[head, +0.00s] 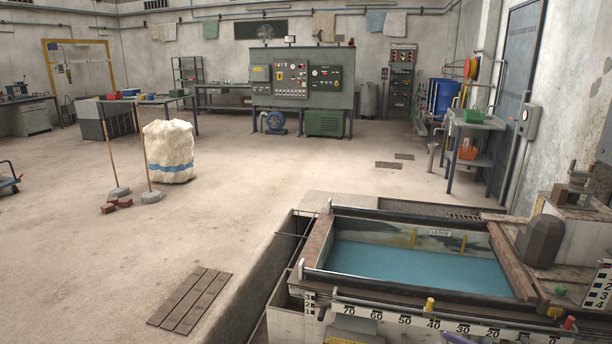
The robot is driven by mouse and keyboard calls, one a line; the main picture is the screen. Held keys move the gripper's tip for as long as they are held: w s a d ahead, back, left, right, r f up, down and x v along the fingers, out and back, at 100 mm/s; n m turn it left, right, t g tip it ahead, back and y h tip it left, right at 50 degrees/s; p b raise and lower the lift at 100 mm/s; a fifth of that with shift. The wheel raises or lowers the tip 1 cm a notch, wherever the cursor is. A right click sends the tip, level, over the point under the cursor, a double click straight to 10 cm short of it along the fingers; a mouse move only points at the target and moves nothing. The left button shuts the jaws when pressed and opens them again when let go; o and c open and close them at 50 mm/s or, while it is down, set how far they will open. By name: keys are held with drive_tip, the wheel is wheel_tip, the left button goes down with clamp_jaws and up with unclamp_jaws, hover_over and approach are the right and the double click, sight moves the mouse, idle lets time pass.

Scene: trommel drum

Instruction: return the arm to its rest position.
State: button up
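Neither my arm nor my gripper shows in the head view, so I cannot tell the arm's pose or whether the gripper is open or shut. No object is seen in my hold.
A tank of blue liquid (415,267) fills the lower right, with a numbered scale (420,322) along its front. A white sack (169,152) stands left of centre. A control panel (303,78) stands at the back. The floor between is mostly clear, with a slatted grate (188,300) lower left.

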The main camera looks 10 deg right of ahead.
drive_tip(key=w+a+f+n+g+y, duration=0.2)
drive_tip(key=w+a+g, duration=0.15)
drive_tip(key=a, duration=0.85)
drive_tip(key=s+a+f+n+g+p, duration=0.1)
drive_tip(key=s+a+f+n+g, duration=0.2)
drive_tip(key=a, duration=0.7)
drive_tip(key=s+a+f+n+g+p, duration=0.1)
drive_tip(key=a+f+g, duration=0.35)
drive_tip(key=a, duration=0.45)
drive_tip(key=s+a+f+n+g+p, duration=0.15)
drive_tip(key=a+f, duration=0.35)
drive_tip(key=a, duration=0.5)
drive_tip(key=s+a+f+n+g+h, duration=0.3)
drive_tip(key=s+a+f+n+g, duration=0.15)
drive_tip(key=s, duration=0.45)
drive_tip(key=s+a+f+n+g+h, duration=0.3)
drive_tip(key=s+f+n+h, duration=0.15)
drive_tip(key=s, duration=0.45)
drive_tip(key=s+d+f+n+h, duration=0.1)
drive_tip(key=d+f+n+h, duration=0.1)
drive_tip(key=d+n, duration=0.3)
drive_tip(key=s+d+f+n+h+p, duration=0.1)
drive_tip(key=s+d+f+n+h, duration=0.1)
drive_tip(key=d+n+h, duration=0.2)
drive_tip(key=shift+s+d+f+n+t, duration=0.2)
drive_tip(key=shift+d+n+t, duration=0.2)
drive_tip(key=shift+d+n, duration=0.85)
drive_tip(key=shift+a, duration=0.25)
drive_tip(key=shift+c, duration=0.6)
